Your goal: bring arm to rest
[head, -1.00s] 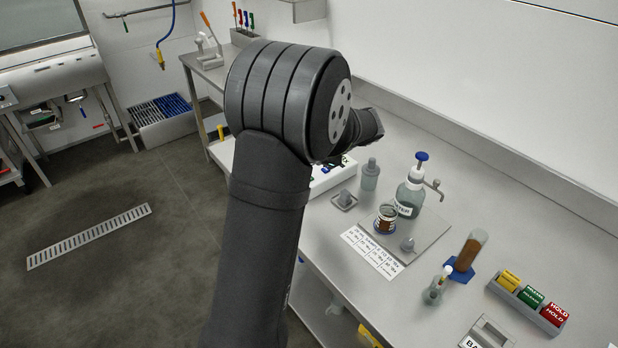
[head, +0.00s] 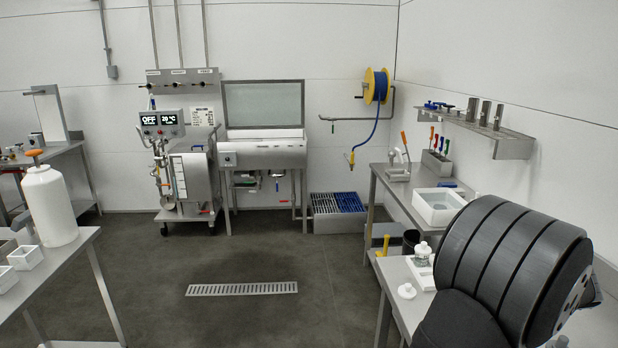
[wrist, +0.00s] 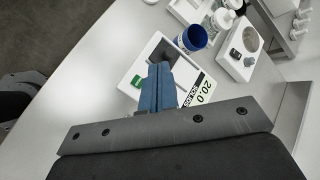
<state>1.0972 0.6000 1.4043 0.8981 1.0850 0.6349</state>
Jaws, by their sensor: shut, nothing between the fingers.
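My gripper (wrist: 160,88) shows in the wrist view as two blue fingers pressed together, with nothing between them. In the head view my arm's dark rounded joint fills the lower right, and the gripper itself is hidden.
In the head view a white tub (head: 438,207) and a small bottle (head: 423,252) are near the arm. Open floor with a drain grate (head: 242,289) lies centre.

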